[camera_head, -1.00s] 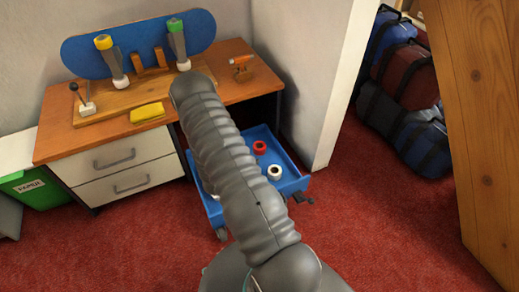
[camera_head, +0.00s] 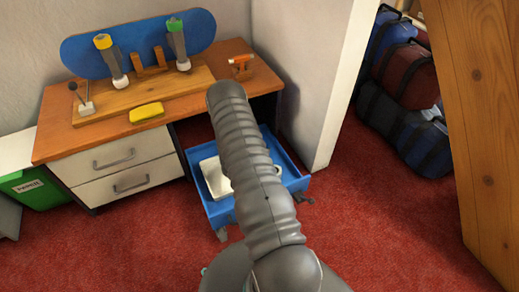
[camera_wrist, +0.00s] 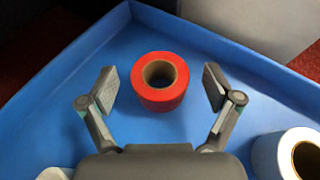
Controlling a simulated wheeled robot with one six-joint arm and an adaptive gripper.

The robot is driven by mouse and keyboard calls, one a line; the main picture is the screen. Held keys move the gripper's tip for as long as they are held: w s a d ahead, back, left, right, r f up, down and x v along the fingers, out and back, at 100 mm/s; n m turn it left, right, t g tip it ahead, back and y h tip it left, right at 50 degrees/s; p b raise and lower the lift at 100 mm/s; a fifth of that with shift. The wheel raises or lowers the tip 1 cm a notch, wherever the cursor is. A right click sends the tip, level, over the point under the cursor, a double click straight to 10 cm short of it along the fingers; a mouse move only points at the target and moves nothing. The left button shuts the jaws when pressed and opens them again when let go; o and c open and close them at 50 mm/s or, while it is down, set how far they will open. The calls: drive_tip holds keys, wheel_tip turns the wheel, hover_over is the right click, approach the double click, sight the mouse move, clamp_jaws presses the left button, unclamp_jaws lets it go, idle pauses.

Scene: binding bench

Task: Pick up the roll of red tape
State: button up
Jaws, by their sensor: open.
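The roll of red tape (camera_wrist: 160,96) lies flat in the blue tray (camera_wrist: 215,45) in the wrist view, its hole facing up. My gripper (camera_wrist: 160,88) is open, with one finger on the left of the roll and the other on its right. A gap shows between each finger and the roll. I cannot tell how far the fingertips are above the tray floor. In the head view my arm hides the red roll, and the blue tray (camera_head: 204,205) shows around the arm.
A white tape roll (camera_wrist: 290,155) stands in the tray at the lower right of the wrist view. In the head view a white item (camera_head: 213,178) lies in the tray's left part. The wooden bench (camera_head: 110,137) with drawers stands behind. The tray has raised walls.

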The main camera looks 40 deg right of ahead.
drive_tip(key=shift+w+d+f, duration=0.2)
drive_tip(key=shift+w+d, duration=0.05)
drive_tip(key=shift+d, duration=0.35)
drive_tip(key=c, duration=1.3)
drive_tip(key=shift+r, duration=0.1)
